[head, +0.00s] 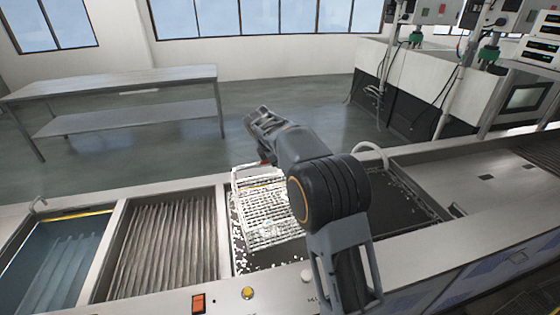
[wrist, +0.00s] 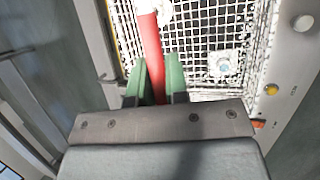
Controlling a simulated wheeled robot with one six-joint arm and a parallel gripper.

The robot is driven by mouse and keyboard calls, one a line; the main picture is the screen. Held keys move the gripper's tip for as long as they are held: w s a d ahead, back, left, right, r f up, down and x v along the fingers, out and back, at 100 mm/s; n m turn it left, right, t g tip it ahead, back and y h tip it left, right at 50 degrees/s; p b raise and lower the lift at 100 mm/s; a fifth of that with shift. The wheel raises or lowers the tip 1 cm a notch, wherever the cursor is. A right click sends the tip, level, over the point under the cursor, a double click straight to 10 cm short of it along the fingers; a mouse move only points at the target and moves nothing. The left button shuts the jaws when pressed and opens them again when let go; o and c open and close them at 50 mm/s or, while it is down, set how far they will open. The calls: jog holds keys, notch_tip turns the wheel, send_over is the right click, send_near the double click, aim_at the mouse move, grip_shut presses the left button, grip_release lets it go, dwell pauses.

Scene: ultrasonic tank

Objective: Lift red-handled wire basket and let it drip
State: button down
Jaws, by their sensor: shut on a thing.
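The white wire basket (head: 268,212) is at the dark-walled tank (head: 237,250), partly hidden behind my arm. I cannot tell how far its bottom is clear of the liquid. Its red handle (wrist: 152,45) runs between the green fingers of my gripper (wrist: 158,76) in the wrist view, and the gripper is shut on it. The basket's mesh (wrist: 240,35) shows beyond the handle, with a small pale metal piece (wrist: 224,63) seen in or through it. In the head view my arm hides the grip.
A ribbed basin (head: 168,240) and a blue-liquid basin (head: 48,262) lie to the left. A curved pale pipe (head: 371,150) stands behind the tank. A yellow button (head: 248,293) and a red switch (head: 198,303) sit on the front edge. A steel table (head: 120,82) stands at the back left.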

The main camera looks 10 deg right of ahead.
jog(key=shift+r, duration=0.3)
notch_tip(320, 180, up, 5)
jog(key=p, duration=0.5)
jog(key=shift+f, duration=0.15)
jog(key=shift+r+p, duration=0.45)
jog(key=shift+r, duration=0.5)
